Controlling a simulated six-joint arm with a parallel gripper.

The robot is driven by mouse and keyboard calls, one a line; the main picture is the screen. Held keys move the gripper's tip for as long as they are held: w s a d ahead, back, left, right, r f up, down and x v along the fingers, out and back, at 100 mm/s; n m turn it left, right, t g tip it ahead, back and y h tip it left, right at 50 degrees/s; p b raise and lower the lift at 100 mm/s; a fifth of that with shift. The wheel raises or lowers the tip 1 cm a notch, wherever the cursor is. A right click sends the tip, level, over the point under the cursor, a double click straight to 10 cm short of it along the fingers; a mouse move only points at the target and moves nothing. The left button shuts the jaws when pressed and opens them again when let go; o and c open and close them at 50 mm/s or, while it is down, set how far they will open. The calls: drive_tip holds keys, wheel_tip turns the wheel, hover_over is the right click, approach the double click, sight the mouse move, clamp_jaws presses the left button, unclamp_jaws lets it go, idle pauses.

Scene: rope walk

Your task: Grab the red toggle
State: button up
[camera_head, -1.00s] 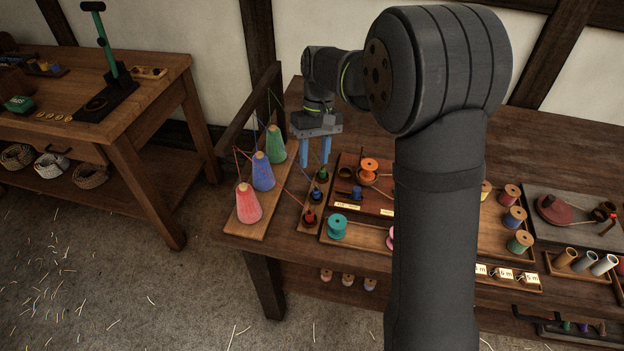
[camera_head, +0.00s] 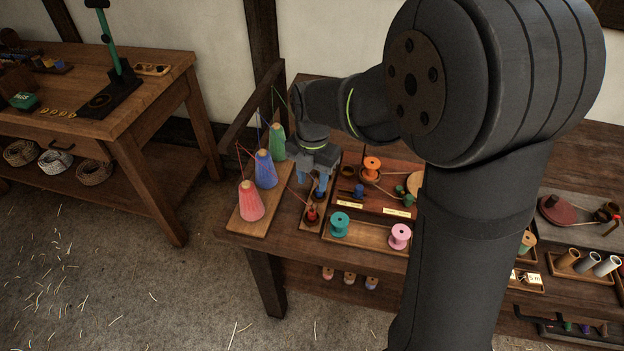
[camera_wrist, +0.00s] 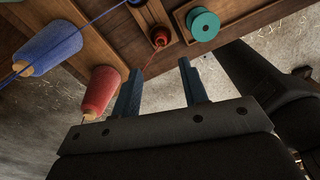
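The red toggle (camera_head: 312,214) is a small red piece in a narrow wooden tray (camera_head: 303,228) at the left of the table. In the wrist view the toggle (camera_wrist: 160,37) shows beyond my fingertips, with a red thread running from it. My gripper (camera_head: 312,186) is above the tray, just behind the toggle in the head view. Its two blue fingers are apart and nothing is between them in the wrist view (camera_wrist: 161,66). The other toggles in the tray are mostly hidden by the gripper in the head view.
Red (camera_head: 250,202), blue (camera_head: 265,170) and green (camera_head: 278,142) thread cones stand on a board left of the tray. A teal spool (camera_head: 340,224) and a pink spool (camera_head: 399,236) sit to the right. Threads run near the gripper.

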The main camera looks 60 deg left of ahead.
sight(312, 210)
drive_tip(key=f+n, duration=0.1)
drive_tip(key=f, duration=0.2)
drive_tip(key=f+n, duration=0.1)
drive_tip(key=f, duration=0.3)
drive_tip(key=f+n, duration=0.1)
drive_tip(key=f, duration=0.3)
drive_tip(key=shift+s+d+f, duration=0.15)
drive_tip(key=shift+s+d, duration=0.1)
drive_tip(key=c, duration=0.7)
drive_tip(key=shift+r, duration=4)
